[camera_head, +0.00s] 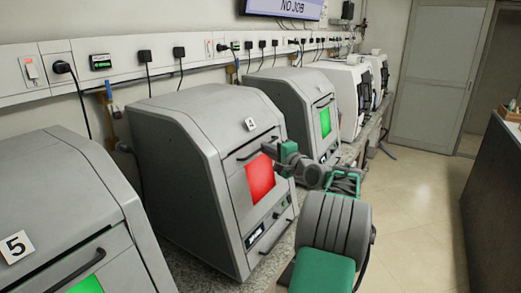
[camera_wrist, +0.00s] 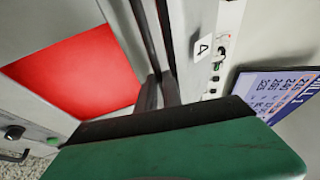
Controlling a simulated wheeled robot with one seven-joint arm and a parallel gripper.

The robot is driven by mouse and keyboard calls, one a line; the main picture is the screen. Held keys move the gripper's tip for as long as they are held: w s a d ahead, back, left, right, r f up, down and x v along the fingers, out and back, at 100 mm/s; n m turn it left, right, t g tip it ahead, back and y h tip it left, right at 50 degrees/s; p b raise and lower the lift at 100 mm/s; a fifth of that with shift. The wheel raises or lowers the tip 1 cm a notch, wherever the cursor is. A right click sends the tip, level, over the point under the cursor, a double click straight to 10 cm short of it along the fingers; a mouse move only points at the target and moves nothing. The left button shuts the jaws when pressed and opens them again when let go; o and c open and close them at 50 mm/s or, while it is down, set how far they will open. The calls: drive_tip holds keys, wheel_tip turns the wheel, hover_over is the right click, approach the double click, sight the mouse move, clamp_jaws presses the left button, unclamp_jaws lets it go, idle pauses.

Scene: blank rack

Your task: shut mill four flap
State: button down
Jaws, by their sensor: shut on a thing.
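Mill four (camera_head: 190,140) is a grey box machine with a "4" label on its top and a red window (camera_head: 260,178) in its front flap (camera_head: 240,205). The flap stands upright at the machine's front; I cannot tell whether a small gap is left at its top edge. My gripper (camera_head: 274,149) is at the upper right of the flap, at its handle bar. In the wrist view my gripper (camera_wrist: 158,92) is shut on the dark handle (camera_wrist: 148,35), beside the red window (camera_wrist: 75,72). The arm hides part of the flap's right side.
Mill five (camera_head: 60,215) stands at the near left, and another mill with a green window (camera_head: 325,122) stands just beyond mill four. White machines (camera_head: 345,85) line the bench farther back. The floor (camera_head: 420,215) at the right is clear, beside a dark counter (camera_head: 495,160).

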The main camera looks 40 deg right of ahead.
drive_tip(key=c, duration=1.5)
unclamp_jaws()
drive_tip(key=shift+w, duration=0.1)
drive_tip(key=s+a+b, duration=0.1)
drive_tip(key=s+b, duration=0.1)
drive_tip(key=s, duration=0.5)
drive_tip(key=shift+s+r, duration=0.15)
drive_tip(key=shift+s, duration=0.25)
